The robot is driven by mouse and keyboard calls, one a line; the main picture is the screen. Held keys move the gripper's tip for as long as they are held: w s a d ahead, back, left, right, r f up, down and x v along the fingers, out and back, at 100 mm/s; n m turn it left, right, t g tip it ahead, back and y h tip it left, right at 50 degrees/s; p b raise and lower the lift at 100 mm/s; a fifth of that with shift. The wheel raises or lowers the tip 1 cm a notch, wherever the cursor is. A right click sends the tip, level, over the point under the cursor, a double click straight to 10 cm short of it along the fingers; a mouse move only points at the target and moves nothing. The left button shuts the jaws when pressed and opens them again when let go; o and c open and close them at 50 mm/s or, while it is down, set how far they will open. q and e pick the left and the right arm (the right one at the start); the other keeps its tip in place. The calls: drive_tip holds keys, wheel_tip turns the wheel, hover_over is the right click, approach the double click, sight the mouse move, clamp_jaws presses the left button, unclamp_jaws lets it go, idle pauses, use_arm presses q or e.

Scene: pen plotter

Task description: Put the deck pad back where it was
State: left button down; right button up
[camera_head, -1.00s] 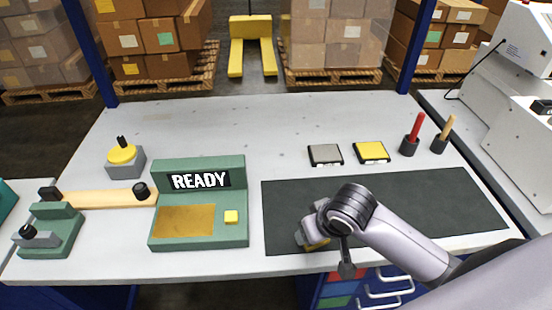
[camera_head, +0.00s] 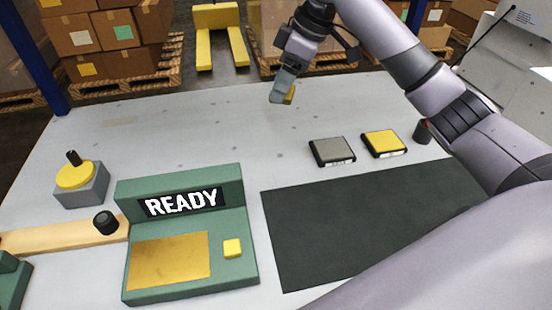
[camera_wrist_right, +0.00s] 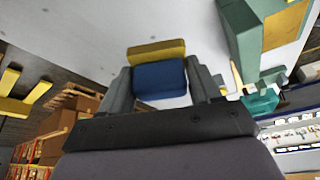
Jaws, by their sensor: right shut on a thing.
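My right gripper (camera_head: 283,90) is raised over the far part of the table, near its back edge. It is shut on a yellow-and-blue pad, whose yellow part (camera_head: 290,94) shows beside the fingers. The right wrist view shows the pad's blue face (camera_wrist_right: 160,79) between the two fingers, with a yellow strip (camera_wrist_right: 157,50) along one side. I take this to be the deck pad; no label shows. A green machine (camera_head: 182,190) reading READY has a gold plate (camera_head: 168,260) and a yellow button (camera_head: 232,248). My left gripper is out of view.
A dark mat (camera_head: 345,230) lies right of the machine, partly behind my arm. A grey pad (camera_head: 332,149) and a yellow pad (camera_head: 383,142) sit behind it. A yellow-knobbed block (camera_head: 80,180) stands at left. The table's back left is clear.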

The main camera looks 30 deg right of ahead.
drive_tip(key=shift+w+r, duration=0.2)
drive_tip(key=shift+r, duration=0.1)
wheel_tip(320, 180, down, 20)
drive_tip(key=shift+r+b, duration=0.2)
drive_tip(key=shift+b, duration=0.7)
drive_tip(key=o, duration=1)
drive_tip(key=shift+f, duration=0.1)
drive_tip(key=p+v, duration=0.1)
drive_tip(key=v, duration=1.1)
